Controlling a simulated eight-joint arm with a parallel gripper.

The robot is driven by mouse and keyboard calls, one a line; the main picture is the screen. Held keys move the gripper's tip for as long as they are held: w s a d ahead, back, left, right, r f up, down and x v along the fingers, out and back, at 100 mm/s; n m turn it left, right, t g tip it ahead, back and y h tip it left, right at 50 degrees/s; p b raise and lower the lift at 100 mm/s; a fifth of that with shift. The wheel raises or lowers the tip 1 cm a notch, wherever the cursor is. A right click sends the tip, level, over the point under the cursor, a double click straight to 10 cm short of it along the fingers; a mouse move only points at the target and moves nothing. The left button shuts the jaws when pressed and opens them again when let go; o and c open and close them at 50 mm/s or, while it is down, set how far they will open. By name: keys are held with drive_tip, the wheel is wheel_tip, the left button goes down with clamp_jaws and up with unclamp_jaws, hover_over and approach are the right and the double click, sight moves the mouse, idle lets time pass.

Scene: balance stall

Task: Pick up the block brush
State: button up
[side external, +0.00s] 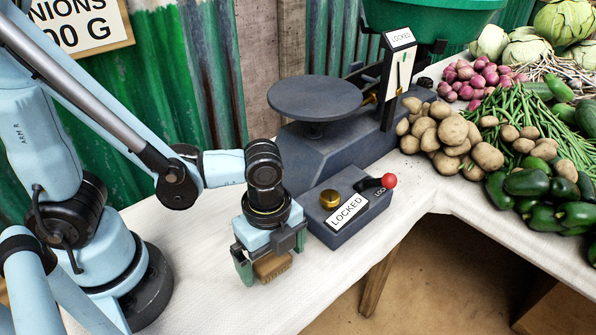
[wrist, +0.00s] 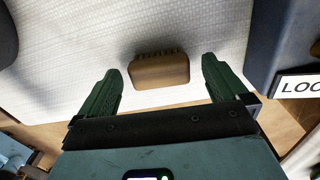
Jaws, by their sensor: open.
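The block brush (side external: 272,266) is a small brown block lying on the white tabletop near its front edge. In the wrist view the brush (wrist: 160,71) shows dark bristles along its far side. My gripper (side external: 268,268) points down over the brush, with its green fingers apart. In the wrist view my open gripper (wrist: 158,85) has one finger on each side of the brush, with a gap on both sides. The fingers touch nothing that I can see. In the side view the gripper body hides the upper part of the brush.
A dark box (side external: 346,206) labelled LOCKED, with a red-knobbed lever (side external: 388,181), stands close right of my gripper. Behind it is a balance scale with a round pan (side external: 314,97). Potatoes (side external: 452,132) and other vegetables lie at the right. The white table (side external: 190,270) is clear at front left.

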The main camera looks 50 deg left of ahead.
drive_tip(key=shift+f, duration=0.6)
drive_tip(key=shift+c, duration=0.3)
drive_tip(key=c, duration=1)
drive_tip(key=shift+r, duration=0.15)
drive_tip(key=shift+r, duration=0.4)
wheel_tip(320, 180, up, 3)
drive_tip(key=s+d+r, duration=0.5)
drive_tip(key=s+r, duration=0.2)
drive_tip(key=s, duration=0.3)
drive_tip(key=shift+d, duration=0.35)
drive_tip(key=shift+s, duration=0.1)
